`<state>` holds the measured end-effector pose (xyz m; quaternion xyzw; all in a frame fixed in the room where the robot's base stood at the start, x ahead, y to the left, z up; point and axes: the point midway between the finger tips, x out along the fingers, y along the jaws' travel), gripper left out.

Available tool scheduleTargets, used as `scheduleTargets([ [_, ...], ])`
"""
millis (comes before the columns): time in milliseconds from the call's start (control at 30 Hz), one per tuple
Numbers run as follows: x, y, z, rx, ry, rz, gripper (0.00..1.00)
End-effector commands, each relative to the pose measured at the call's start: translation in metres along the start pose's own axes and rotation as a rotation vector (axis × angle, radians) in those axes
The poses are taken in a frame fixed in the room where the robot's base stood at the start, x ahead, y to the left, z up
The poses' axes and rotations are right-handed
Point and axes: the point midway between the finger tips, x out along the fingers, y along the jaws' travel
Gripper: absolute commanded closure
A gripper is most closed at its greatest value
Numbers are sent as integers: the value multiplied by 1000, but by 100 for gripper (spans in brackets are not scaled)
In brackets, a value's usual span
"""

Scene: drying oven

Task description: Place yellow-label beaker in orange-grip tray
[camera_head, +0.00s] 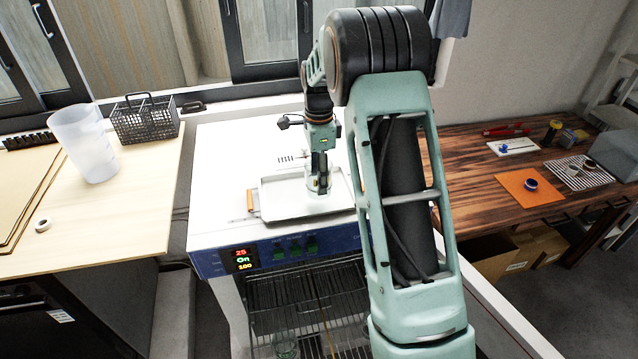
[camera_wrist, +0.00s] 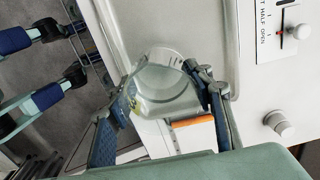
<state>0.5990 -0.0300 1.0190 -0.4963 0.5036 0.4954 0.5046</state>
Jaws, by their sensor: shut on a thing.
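My gripper (camera_head: 318,184) is over the tray (camera_head: 285,207) on the white oven top. In the wrist view my gripper (camera_wrist: 162,88) is shut on a clear glass beaker (camera_wrist: 168,82), with one finger on each side. A small yellowish patch shows on the beaker near the left finger; I cannot read it as a label. The tray has an orange grip (camera_head: 250,201) at its left end, and the grip also shows in the wrist view (camera_wrist: 192,121). I cannot tell whether the beaker touches the tray floor.
The oven (camera_head: 243,260) has a lit display and a glass front, with glassware (camera_head: 285,343) on a rack inside. A translucent pitcher (camera_head: 84,145) and black basket (camera_head: 146,120) stand on the left table. The wooden bench (camera_head: 463,160) at right holds an orange mat (camera_head: 530,188) and small items.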

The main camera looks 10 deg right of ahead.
Motion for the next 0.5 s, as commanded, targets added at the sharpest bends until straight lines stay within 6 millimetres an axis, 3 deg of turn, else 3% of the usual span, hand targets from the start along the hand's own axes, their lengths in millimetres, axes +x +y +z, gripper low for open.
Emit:
scheduleTargets([
  [200, 29, 1, 0, 1, 0, 2, 78],
  [500, 32, 1, 0, 0, 0, 1, 78],
])
